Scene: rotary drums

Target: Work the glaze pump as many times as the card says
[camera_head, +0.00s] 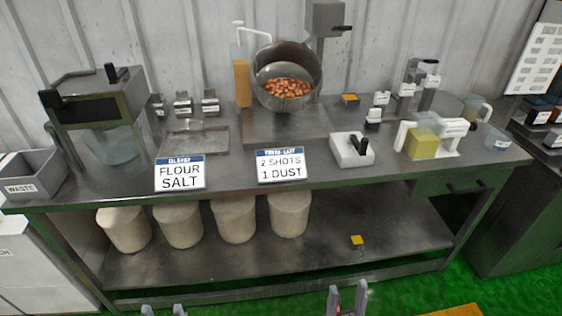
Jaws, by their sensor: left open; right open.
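The glaze pump, a clear bottle of amber liquid (242,84) with a white pump head (252,30), stands at the back of the steel table, left of the tilted drum (286,76). The drum holds brown nuts. A card (281,165) on the front edge reads "2 SHOTS 1 DUST"; its small blue heading is blurred. My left gripper (163,311) is open and empty at the bottom edge, mostly cut off. My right gripper (347,300) is open and empty at the bottom, right of centre. Both are in front of the table, far from the pump.
Another card (180,174) reads "FLOUR SALT". A boxy machine (95,105) and a WASTE bin (34,174) stand at left.

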